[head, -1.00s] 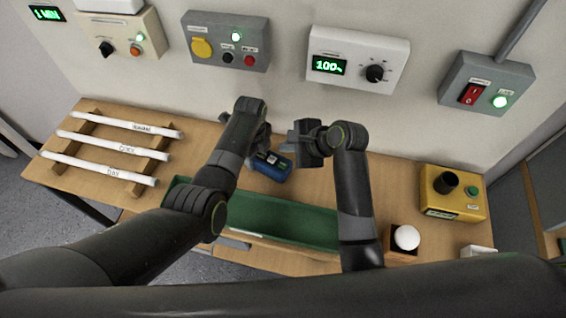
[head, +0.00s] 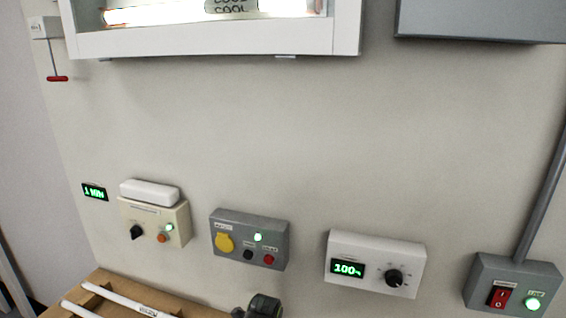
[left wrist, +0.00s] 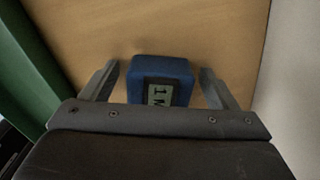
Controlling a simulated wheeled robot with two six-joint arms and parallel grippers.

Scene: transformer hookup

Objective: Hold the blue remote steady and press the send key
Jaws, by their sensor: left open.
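The blue remote (left wrist: 162,68) shows in the left wrist view, above the wooden table top. Its small grey display reads "1" and part of a letter, and its lower part is hidden behind my gripper body. I cannot make out the send key. My left gripper (left wrist: 159,72) is open, with one finger on each side of the remote and a visible gap on both sides. In the head view only a dark piece of my arm shows at the bottom edge. The remote and my right gripper are outside that view.
The head view faces the wall: a lit fixture (head: 345,30) with a "COOL" tube, a pull cord (head: 57,78), a small "1 MIN" display (head: 95,192), and several control boxes, including a white dial box (head: 340,250) reading 100%. A green tray wall (left wrist: 30,75) lies left of the remote.

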